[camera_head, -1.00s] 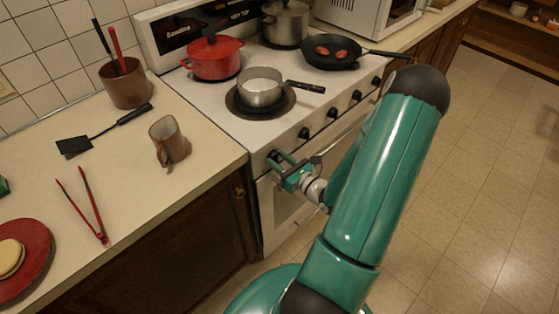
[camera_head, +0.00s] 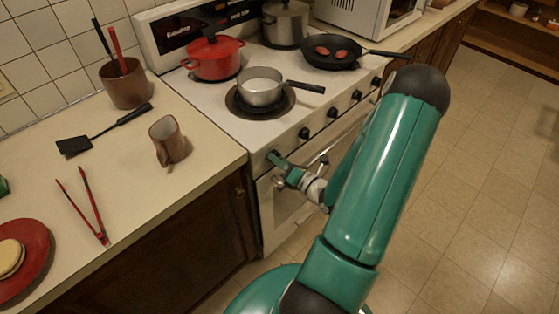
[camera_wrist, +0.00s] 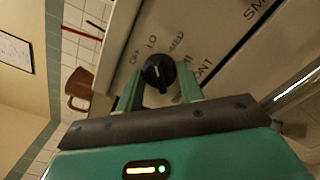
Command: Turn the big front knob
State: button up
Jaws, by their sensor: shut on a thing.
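The big front knob (camera_wrist: 158,72) is black and round with a pale mark, set on the stove's front panel (camera_wrist: 215,40). Markings reading LO, MED and partly hidden letters ring it in the wrist view, with "ONT" visible to the right. My gripper (camera_wrist: 160,88) has one green finger on each side of the knob and is shut on it. In the head view, my gripper (camera_head: 279,160) is at the left end of the stove front, rolled to a slant. The knob (camera_head: 272,155) is mostly hidden there by the fingers.
Several smaller knobs (camera_head: 304,133) run along the front panel to the right. A steel pot (camera_head: 261,88) has its handle toward the front edge. A red pot (camera_head: 214,58) and a black pan (camera_head: 333,52) stand behind.

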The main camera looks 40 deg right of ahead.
jog(key=shift+m, duration=0.3)
jog(key=o, duration=0.9)
jog(key=shift+s, duration=0.1)
jog(key=shift+o, duration=0.5)
jog(key=shift+r, duration=0.1)
